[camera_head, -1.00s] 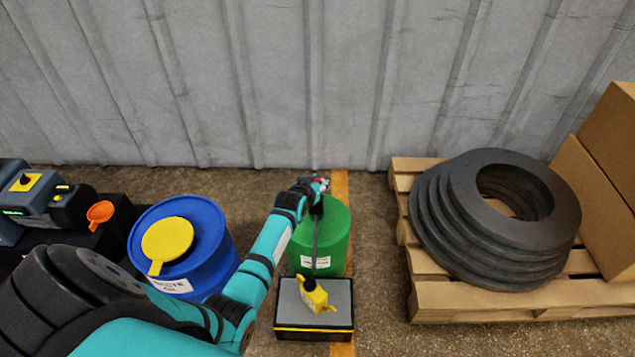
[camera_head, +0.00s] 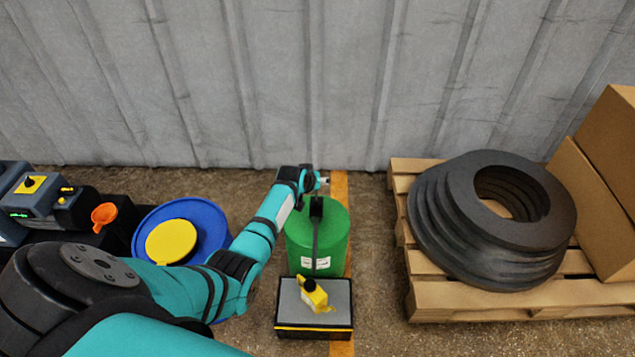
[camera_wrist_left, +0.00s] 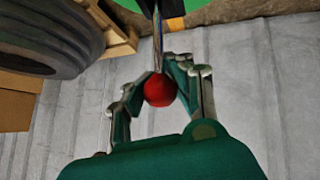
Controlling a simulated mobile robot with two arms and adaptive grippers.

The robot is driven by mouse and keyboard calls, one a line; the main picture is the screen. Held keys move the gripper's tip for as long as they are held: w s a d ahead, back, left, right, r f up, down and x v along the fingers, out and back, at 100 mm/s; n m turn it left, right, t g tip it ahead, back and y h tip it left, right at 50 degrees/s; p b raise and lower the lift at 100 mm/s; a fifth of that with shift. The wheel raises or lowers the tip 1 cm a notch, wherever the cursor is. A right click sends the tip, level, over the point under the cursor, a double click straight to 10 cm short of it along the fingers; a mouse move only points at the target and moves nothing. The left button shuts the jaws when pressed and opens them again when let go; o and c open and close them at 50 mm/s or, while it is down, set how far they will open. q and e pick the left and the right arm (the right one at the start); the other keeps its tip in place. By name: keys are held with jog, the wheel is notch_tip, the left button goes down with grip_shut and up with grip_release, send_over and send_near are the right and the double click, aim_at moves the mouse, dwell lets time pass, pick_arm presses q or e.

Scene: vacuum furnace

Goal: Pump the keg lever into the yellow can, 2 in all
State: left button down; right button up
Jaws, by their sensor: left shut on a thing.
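The green keg (camera_head: 330,244) stands on the floor with a dark pump and spout on its top. Its lever ends in a red knob (camera_wrist_left: 159,90), seen in the left wrist view with its thin rod (camera_wrist_left: 158,40). My left gripper (camera_head: 322,181) is above the keg top, its fingers shut on the red knob in the left wrist view (camera_wrist_left: 155,88). The yellow can (camera_head: 313,296) stands on a grey-topped box (camera_head: 340,292) in front of the keg, under the end of the dark spout (camera_head: 315,240). My right gripper is not in view.
A pallet (camera_head: 480,304) with stacked dark rings (camera_head: 480,235) and cardboard boxes is to the right. A corrugated wall (camera_head: 350,80) is close behind.

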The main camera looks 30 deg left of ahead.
pick_arm(q)
jog(key=shift+w+a+r+g, duration=0.15)
jog(key=shift+w+a+g, duration=0.15)
jog(key=shift+w+a, duration=0.45)
jog(key=c, duration=2)
grip_release()
jog(key=o, duration=0.7)
jog(key=shift+s, duration=0.25)
jog(key=shift+c, duration=0.2)
jog(key=o, duration=0.4)
jog(key=shift+d+f+h, duration=0.2)
jog(key=shift+h, duration=0.1)
jog(key=shift+c, duration=0.2)
jog(key=shift+s+d, duration=0.1)
jog(key=shift+s, duration=0.05)
jog(key=a+v, duration=0.1)
jog(key=v, duration=1)
jog(key=shift+d+r, duration=0.45)
